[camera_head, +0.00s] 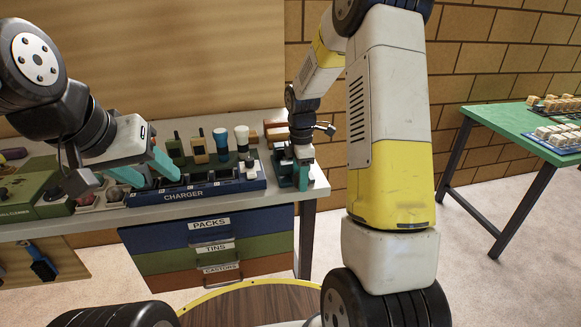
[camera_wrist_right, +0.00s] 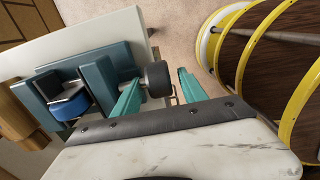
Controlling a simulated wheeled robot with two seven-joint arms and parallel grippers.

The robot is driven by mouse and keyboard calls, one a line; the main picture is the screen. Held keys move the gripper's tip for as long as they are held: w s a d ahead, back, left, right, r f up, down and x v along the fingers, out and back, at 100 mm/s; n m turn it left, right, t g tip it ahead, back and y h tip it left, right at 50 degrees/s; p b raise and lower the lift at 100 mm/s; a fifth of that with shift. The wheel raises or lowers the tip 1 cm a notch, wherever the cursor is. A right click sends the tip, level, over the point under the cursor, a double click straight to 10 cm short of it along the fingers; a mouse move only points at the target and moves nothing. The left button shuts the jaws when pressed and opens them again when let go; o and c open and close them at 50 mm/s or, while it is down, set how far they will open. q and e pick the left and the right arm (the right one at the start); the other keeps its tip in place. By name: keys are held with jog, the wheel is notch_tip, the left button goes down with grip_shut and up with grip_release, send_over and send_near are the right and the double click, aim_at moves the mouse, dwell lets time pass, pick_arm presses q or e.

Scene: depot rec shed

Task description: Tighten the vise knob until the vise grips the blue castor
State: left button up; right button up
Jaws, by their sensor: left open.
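The dark teal vise (camera_head: 284,160) stands at the right end of the bench, partly hidden by my right gripper. In the right wrist view the vise (camera_wrist_right: 105,78) has the blue castor (camera_wrist_right: 62,110) between its jaws; I cannot tell whether both jaws touch it. The dark round vise knob (camera_wrist_right: 157,78) sticks out from the near jaw. My right gripper (camera_wrist_right: 160,92) has its teal fingers spread, one on each side of the knob, with a visible gap on the right. My left gripper (camera_head: 146,172) is open and empty over the left end of the charger (camera_head: 185,195).
Radios, a blue-topped item and a white-topped item (camera_head: 242,138) stand behind the charger. Drawers (camera_head: 208,245) hang below the bench (camera_head: 85,223). A round wooden-topped thing with a yellow rim (camera_head: 245,285) stands in front. A green table (camera_head: 520,130) is at the right.

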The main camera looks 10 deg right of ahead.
grip_shut()
jog(key=shift+d+y, duration=0.2)
jog(key=shift+y, duration=0.1)
jog(key=y, duration=0.3)
jog(key=shift+d, duration=0.25)
jog(key=y, duration=0.6)
jog(key=shift+w+d+f, duration=0.1)
jog(key=shift+d+f, duration=0.05)
jog(key=shift+d, duration=0.15)
jog(key=y, duration=0.4)
jog(key=shift+d+f+g+y, duration=0.2)
jog(key=shift+g+y, duration=0.1)
jog(key=shift+y, duration=0.1)
jog(key=shift+f+y, duration=0.15)
jog(key=shift+y, duration=0.9)
jog(key=shift+f+y, duration=0.1)
jog(key=shift+y, duration=0.95)
jog(key=shift+o, duration=0.2)
grip_release()
